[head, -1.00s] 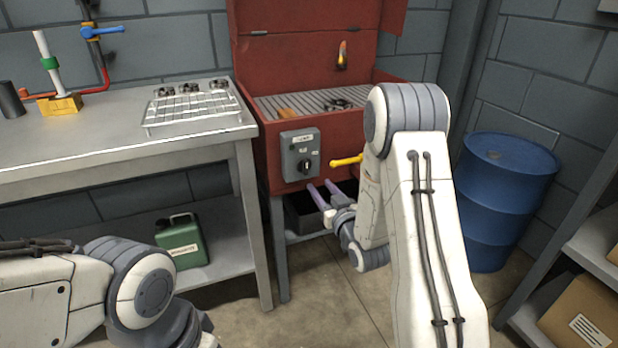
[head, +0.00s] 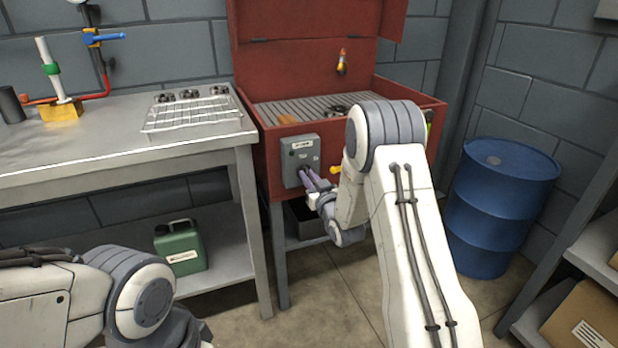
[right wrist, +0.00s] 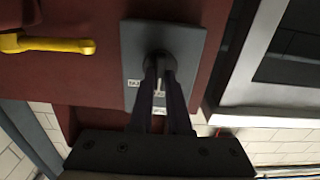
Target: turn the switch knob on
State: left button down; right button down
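The grey switch box (head: 300,153) is on the front of the red cabinet, with a small label above its knob. It also shows in the right wrist view (right wrist: 190,45). The dark round knob (right wrist: 160,61) is partly covered by my fingers, so its exact angle is hard to read. My right gripper (head: 309,176) reaches the knob from the front. Its two fingers (right wrist: 161,72) stand close together, one on each side of the knob's grip, with a narrow gap between them. My left arm enters at lower left; its gripper is out of the picture.
A yellow handle (right wrist: 45,44) sticks out of the cabinet (head: 275,178) beside the switch box, close to my right gripper. A steel bench (head: 100,165) with a wire rack (head: 195,113) stands to the left. A blue drum (head: 500,210) stands at right.

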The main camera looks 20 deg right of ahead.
dwell(0.4)
jog(key=m, duration=1.2)
jog(key=shift+d+f, duration=0.15)
jog(key=shift+d, duration=0.1)
dwell(0.4)
jog(key=c, duration=0.9)
grip_release()
jog(key=shift+o, duration=0.2)
jog(key=shift+s, duration=0.15)
jog(key=s, duration=1)
jog(key=shift+s+d, duration=0.15)
